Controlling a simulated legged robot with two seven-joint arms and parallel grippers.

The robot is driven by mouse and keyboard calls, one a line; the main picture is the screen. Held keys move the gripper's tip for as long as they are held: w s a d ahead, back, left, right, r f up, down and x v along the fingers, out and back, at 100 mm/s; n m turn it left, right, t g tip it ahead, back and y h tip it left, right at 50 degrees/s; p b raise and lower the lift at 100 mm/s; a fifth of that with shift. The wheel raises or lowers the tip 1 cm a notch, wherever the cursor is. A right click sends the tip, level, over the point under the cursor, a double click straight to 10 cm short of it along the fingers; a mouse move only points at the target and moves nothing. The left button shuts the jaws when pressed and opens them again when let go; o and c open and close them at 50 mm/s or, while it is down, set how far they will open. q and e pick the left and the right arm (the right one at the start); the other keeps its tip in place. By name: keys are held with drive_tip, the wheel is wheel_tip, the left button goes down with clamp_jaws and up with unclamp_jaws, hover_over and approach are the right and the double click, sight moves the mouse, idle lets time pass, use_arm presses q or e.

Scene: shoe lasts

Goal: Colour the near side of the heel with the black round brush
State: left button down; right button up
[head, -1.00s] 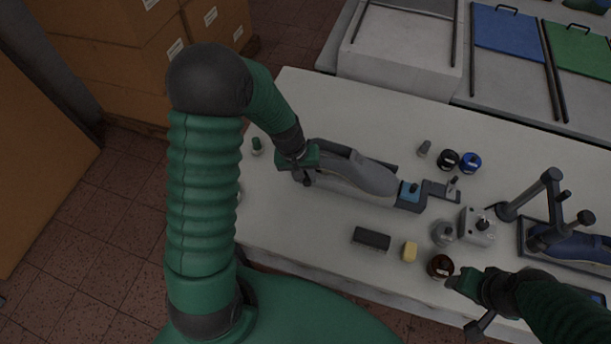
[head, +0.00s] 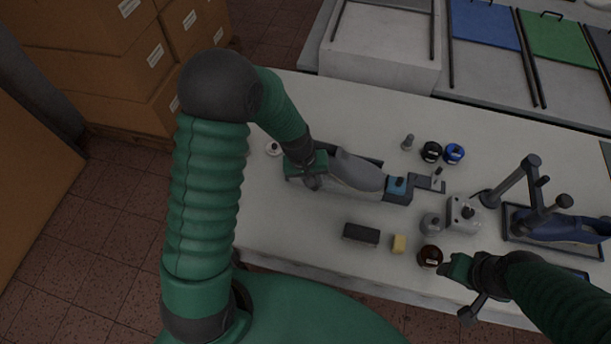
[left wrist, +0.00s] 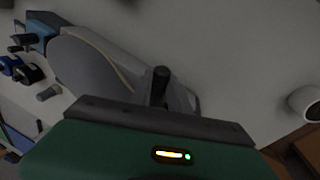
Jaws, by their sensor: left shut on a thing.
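The grey shoe last (head: 358,174) lies along a dark holder on the white table, one end at a blue block (head: 398,187). My left gripper (head: 312,178) is over its left end and hides that end. The left gripper is shut on a slim dark thing, probably the black round brush (left wrist: 160,84), which sticks out past the jaw in the left wrist view. It shows there in front of the grey last (left wrist: 85,65); I cannot tell whether it touches. Any colour on the heel is hidden. My right gripper (head: 458,267) is beside a brown jar (head: 430,256); its jaws are unclear.
A dark block (head: 361,234) and yellow sponge (head: 399,243) lie in front of the last. A black jar (head: 431,152) and blue jar (head: 454,153) stand behind. A white round thing (head: 273,148) is left.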

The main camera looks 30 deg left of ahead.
use_arm(q)
drive_tip(key=shift+w+d, duration=0.15)
drive_tip(key=shift+d, duration=0.3)
drive_tip(key=shift+a, duration=0.5)
drive_tip(key=shift+s+a+b, duration=0.1)
drive_tip(key=shift+s+a, duration=0.05)
drive_tip(key=shift+a, duration=0.8)
drive_tip(key=shift+s+a+b, duration=0.1)
drive_tip(key=shift+s+a, duration=0.1)
drive_tip(key=shift+a, duration=0.75)
drive_tip(key=shift+s+a+b, duration=0.1)
drive_tip(key=shift+s+a, duration=0.05)
drive_tip(key=shift+a, duration=0.8)
drive_tip(key=s+d, duration=0.1)
drive_tip(key=s, duration=0.5)
drive_tip(key=shift+b, duration=0.45)
